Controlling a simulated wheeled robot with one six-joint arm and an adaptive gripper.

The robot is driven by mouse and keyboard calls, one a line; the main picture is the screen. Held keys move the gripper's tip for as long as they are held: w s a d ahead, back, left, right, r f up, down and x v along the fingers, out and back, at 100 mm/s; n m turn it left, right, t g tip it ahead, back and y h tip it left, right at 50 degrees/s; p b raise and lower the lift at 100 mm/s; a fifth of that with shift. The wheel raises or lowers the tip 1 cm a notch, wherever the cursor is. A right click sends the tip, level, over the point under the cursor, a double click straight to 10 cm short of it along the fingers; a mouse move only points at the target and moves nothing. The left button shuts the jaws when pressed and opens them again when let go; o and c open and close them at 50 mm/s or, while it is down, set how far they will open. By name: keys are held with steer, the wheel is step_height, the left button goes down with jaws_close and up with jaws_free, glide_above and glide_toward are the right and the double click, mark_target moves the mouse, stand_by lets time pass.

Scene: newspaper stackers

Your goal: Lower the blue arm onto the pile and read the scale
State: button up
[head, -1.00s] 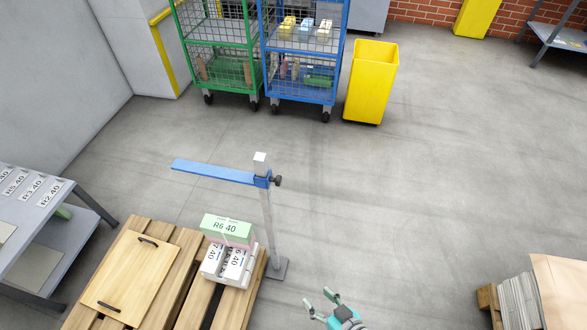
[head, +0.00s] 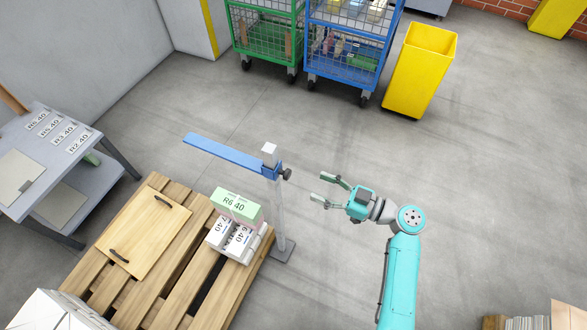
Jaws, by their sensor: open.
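The blue arm (head: 225,152) reaches left from a grey post (head: 279,210) that stands beside the pallet. A dark knob (head: 287,174) sits on the right of its blue collar. The arm is level and well above the pile. The pile (head: 238,240) is of white bundles on the pallet's right side, with a green-topped bundle (head: 237,205) marked "R6 40" on top. I cannot make out scale marks on the post. My gripper (head: 325,190) is open and empty, to the right of the knob and apart from it, its fingers pointing left.
The wooden pallet (head: 196,290) also bears a board with two handles (head: 145,232). A grey table (head: 25,200) with price cards stands at left. Green (head: 262,40) and blue (head: 345,70) cage trolleys and a yellow bin (head: 420,75) stand at the back.

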mark_target(287, 174)
steer(key=x, duration=1)
steer(key=shift+a+f, duration=0.1)
steer(key=shift+a, duration=0.15)
jaws_close()
